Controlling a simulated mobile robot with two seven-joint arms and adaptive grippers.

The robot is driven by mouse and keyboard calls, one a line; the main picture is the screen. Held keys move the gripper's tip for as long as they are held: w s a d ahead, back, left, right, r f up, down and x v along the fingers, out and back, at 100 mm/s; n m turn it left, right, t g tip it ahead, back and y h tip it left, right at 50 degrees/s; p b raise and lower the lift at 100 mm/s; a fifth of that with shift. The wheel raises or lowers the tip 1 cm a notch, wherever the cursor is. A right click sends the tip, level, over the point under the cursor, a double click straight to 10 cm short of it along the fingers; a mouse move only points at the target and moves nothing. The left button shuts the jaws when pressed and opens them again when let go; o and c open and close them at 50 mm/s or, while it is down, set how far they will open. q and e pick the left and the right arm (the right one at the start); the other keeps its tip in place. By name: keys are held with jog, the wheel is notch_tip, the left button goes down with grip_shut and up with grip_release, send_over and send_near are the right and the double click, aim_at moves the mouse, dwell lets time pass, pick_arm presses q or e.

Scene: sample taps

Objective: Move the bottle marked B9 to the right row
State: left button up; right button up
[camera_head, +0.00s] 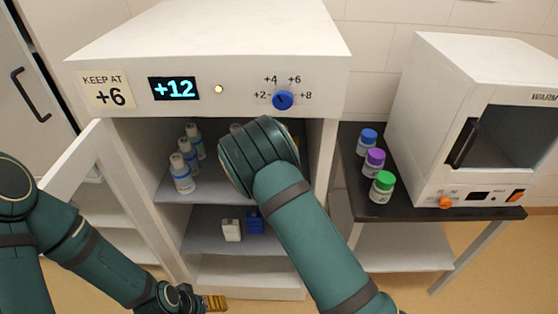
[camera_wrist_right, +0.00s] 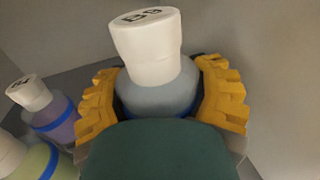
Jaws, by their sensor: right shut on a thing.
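The bottle marked B9 (camera_wrist_right: 150,50) has a white cap and a grey body and stands between the yellow fingers of my right gripper (camera_wrist_right: 161,88) in the right wrist view. That gripper is shut on it. In the head view my right arm reaches into the open cabinet and hides the gripper and most of the shelf's right part. A row of white-capped bottles (camera_head: 181,174) stands on the left of the upper shelf (camera_head: 215,190). My left gripper (camera_head: 215,303) is low in front of the cabinet, partly cut off; its finger opening is unclear.
The cabinet's display (camera_head: 173,88) reads +12, and a note (camera_head: 103,89) says KEEP AT +6. A blue dial (camera_head: 283,100) sits above the opening. Neighbouring bottles (camera_wrist_right: 45,110) stand close left of B9. White and blue items (camera_head: 243,227) rest on the lower shelf.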

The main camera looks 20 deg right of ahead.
jog(key=w+d+r+b, duration=0.1)
jog(key=w+d+r, duration=0.1)
jog(key=w+r, duration=0.45)
jog(key=shift+y, duration=0.3)
jog(key=f, duration=0.3)
jog(key=f+b, duration=0.1)
jog(key=f, duration=0.3)
jog(key=w+f, duration=0.1)
jog(key=f, duration=0.3)
jog(key=shift+w+f, duration=0.1)
jog(key=shift+f, duration=0.15)
jog(key=shift+r, duration=0.1)
jog(key=shift+b, duration=0.35)
jog(key=o, duration=1.5)
jog(key=shift+f, duration=0.2)
jog(key=shift+c, duration=0.2)
jog(key=shift+r, duration=0.1)
